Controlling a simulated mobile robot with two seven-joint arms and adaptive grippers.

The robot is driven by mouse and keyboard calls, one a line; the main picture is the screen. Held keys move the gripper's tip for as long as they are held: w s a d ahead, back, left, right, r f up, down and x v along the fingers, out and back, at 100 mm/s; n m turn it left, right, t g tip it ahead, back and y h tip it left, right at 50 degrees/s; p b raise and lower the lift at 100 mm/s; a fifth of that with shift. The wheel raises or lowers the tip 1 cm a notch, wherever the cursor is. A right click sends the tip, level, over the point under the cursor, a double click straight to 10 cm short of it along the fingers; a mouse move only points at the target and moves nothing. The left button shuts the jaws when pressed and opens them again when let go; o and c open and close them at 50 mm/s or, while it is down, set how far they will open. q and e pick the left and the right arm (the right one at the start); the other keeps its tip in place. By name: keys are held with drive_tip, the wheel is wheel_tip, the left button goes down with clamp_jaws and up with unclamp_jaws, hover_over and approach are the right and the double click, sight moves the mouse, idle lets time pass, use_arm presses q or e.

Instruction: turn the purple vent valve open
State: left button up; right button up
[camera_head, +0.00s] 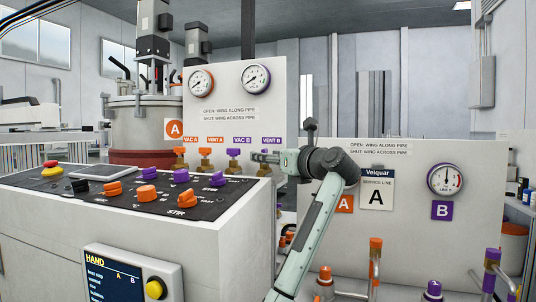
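The purple VENT B label (271,140) is on the white gauge panel (223,92). The vent valve below it is mostly hidden by my gripper, so I cannot tell how its wing is turned. My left gripper (260,157) points left in front of that valve's place. It is small and seen side-on; I cannot tell whether its fingers touch the wing or are open. My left forearm rises from the bottom edge and bends left at the wrist. My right gripper is out of view.
A purple VAC B valve (233,153) and orange VENT A (205,153) and VAC A (179,153) valves stand to the left. A control console (235,197) fills the left front. A second panel (400,235) stands right, with upright pipe fittings before it.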

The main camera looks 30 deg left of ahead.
use_arm(q)
drive_tip(key=shift+w+a, duration=0.15)
drive_tip(key=shift+a, duration=0.1)
drive_tip(key=c, duration=1)
clamp_jaws()
drive_tip(key=shift+r, duration=0.2)
drive_tip(key=o, duration=1)
unclamp_jaws()
drive_tip(key=shift+f, duration=0.15)
